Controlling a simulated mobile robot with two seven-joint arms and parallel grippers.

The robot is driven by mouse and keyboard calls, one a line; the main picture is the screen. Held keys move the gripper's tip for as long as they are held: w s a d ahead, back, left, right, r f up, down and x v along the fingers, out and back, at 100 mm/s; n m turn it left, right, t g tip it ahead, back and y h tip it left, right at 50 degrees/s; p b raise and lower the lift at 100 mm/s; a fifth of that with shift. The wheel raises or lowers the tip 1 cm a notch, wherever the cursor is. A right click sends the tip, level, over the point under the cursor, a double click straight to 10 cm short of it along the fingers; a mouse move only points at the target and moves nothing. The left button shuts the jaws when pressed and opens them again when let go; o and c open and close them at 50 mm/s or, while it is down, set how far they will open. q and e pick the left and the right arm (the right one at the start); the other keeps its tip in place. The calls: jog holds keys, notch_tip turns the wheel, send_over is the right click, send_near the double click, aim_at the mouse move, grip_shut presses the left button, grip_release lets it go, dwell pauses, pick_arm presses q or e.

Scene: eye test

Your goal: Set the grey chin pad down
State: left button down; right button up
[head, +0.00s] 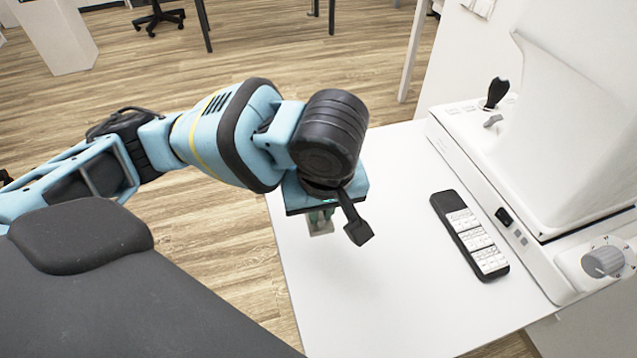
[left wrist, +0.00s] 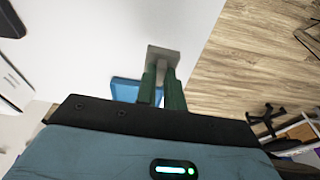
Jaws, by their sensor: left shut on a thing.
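The grey chin pad (head: 322,229) shows just below my left gripper (head: 318,215) in the head view, in front of the white table top near its left edge. In the left wrist view the pad (left wrist: 164,52) sits between the green fingertips of my left gripper (left wrist: 163,75), which is shut on it. I cannot tell whether the pad touches the table. My wrist hides the upper part of the fingers in the head view. My right gripper is in neither view.
The white table (head: 370,310) has free room in front and in the middle. A black remote-like keypad (head: 470,235) lies on the right. A white instrument (head: 560,130) with a black joystick and a grey knob stands beyond it. A flat blue thing (left wrist: 126,90) lies beside the fingers in the wrist view.

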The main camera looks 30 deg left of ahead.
pick_arm(q)
jog(key=shift+w+d+n, duration=0.1)
jog(key=shift+w+n, duration=0.05)
jog(key=shift+n, duration=0.15)
jog(key=shift+w+a, duration=0.2)
jog(key=shift+w, duration=0.05)
jog(key=w+a, duration=0.1)
jog(key=w, duration=0.1)
jog(key=w+a+b, duration=0.1)
jog(key=w+a, duration=0.1)
jog(key=w+a+f+b, duration=0.1)
jog(key=w+a, duration=0.1)
jog(key=w, duration=0.1)
jog(key=shift+w+a, duration=0.1)
jog(key=shift+a, duration=0.1)
jog(key=w+a, duration=0.2)
jog(key=w, duration=0.1)
jog(key=w+a+b, duration=0.1)
jog(key=w, duration=0.1)
jog(key=shift+w+a+f, duration=0.1)
jog(key=shift+a+f, duration=0.2)
jog(key=shift+a, duration=0.05)
jog(key=shift+f+b, duration=0.45)
jog(key=shift+f, duration=1.35)
jog(key=c, duration=1.5)
grip_release()
